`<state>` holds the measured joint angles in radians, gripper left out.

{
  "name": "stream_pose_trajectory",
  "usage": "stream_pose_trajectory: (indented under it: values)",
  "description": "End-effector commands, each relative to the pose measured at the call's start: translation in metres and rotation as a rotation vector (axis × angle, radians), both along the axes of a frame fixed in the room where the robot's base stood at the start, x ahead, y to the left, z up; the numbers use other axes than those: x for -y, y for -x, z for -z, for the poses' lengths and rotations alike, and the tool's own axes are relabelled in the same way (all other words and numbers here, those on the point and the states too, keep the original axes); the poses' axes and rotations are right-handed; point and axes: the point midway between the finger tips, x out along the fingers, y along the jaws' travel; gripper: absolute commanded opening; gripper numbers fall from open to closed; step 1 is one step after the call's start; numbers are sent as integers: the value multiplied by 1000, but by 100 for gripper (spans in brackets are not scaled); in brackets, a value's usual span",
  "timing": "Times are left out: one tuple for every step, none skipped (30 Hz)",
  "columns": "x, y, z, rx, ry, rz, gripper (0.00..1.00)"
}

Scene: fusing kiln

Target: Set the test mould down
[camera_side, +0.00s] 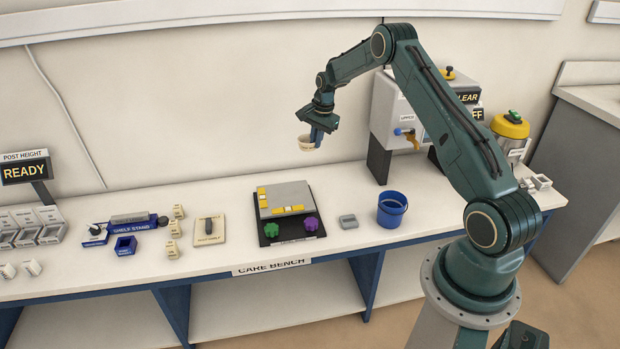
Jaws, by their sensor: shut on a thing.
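My gripper (316,133) hangs in the air above the back of the bench, between the grey plate and the kiln-like machine. It is shut on the test mould (307,145), a small cream cup-shaped piece with a darker rim. The mould is held clear of the bench top (345,178), apart from everything below it. The gripper's fingers hide part of the mould's right side.
A black board (266,238) with a grey plate and green and purple knobs lies below. Right of it are a small grey block (348,221), a blue bucket (392,208) and a grey machine (388,110). A shelf stand (134,237) and labelled blocks occupy the left.

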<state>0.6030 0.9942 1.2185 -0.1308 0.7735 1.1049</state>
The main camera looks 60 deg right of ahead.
Motion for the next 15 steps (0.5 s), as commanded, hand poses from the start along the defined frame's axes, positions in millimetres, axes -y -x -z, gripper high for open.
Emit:
stream_pose_trajectory:
  values:
    - [-12, -11, -6, 4, 1, -1, 0]
    - [-18, -16, -8, 5, 1, 4, 0]
    - [-26, -22, -12, 6, 1, 8, 0]
    - [-31, -26, -14, 7, 0, 12, 0]
    - [-36, -30, -16, 7, 1, 15, 0]
    - [-42, -34, -18, 8, 0, 19, 0]
    - [-45, -36, -19, 8, -1, 22, 0]
    - [-48, -39, -21, 9, -1, 24, 0]
    - [-51, -41, -22, 9, -1, 27, 0]
    - [-53, -42, -23, 9, -1, 28, 0]
    - [-55, -43, -23, 9, -2, 29, 0]
    - [-56, -44, -24, 9, -2, 31, 0]
    - [-56, -44, -24, 9, -2, 31, 0]
    - [-56, -44, -24, 9, -2, 32, 0]
    - [-56, -44, -24, 9, -2, 32, 0]
